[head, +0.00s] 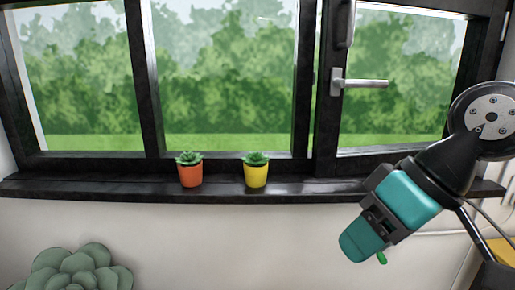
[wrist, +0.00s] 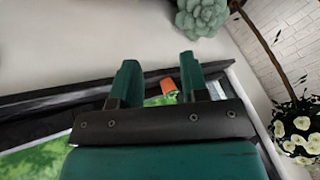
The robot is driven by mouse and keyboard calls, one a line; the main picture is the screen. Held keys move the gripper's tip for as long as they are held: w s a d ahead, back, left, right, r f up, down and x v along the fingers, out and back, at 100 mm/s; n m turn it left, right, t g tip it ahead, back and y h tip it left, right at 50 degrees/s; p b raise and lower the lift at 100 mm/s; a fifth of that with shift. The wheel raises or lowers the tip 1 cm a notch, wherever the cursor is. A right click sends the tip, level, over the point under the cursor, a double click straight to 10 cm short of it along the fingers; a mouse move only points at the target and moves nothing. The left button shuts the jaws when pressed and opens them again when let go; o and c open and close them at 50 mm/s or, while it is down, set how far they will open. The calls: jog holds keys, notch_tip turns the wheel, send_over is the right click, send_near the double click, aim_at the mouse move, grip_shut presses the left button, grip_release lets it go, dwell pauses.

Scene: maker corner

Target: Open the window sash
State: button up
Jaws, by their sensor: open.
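The window sash (head: 326,135) is the dark-framed right-hand pane. It looks shut in its frame. Its silver handle (head: 362,83) sits on the sash's left upright, with the lever lying level and pointing right. My gripper (head: 362,245) is below the sill at the right in the head view, apart from the handle and lower than it. In the wrist view my gripper (wrist: 158,80) shows two teal fingers spread apart with nothing held between them. The handle is not seen in the wrist view.
An orange pot (head: 190,174) and a yellow pot (head: 256,174), each with a succulent, stand on the dark sill (head: 100,189). A large green succulent (head: 75,270) is at the lower left. A flowering plant (wrist: 298,130) shows in the wrist view. The sill below the handle is clear.

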jog(key=s+d+f+g+h, duration=0.2)
jog(key=s+f, duration=0.3)
jog(key=s, duration=0.2)
jog(key=n+t+y+p, duration=0.2)
jog(key=t+y, duration=0.7)
jog(key=t, duration=0.4)
send_near(350, 37)
jog(key=s+d+r, duration=0.4)
jog(key=d, duration=0.1)
jog(key=p+x, duration=0.2)
jog(key=x, duration=0.3)
jog(key=p+x, duration=0.2)
jog(key=x, duration=0.4)
jog(key=p+x, duration=0.3)
jog(key=x, duration=0.2)
jog(key=shift+w+a+f, duration=0.25)
jog(key=shift+f, duration=0.1)
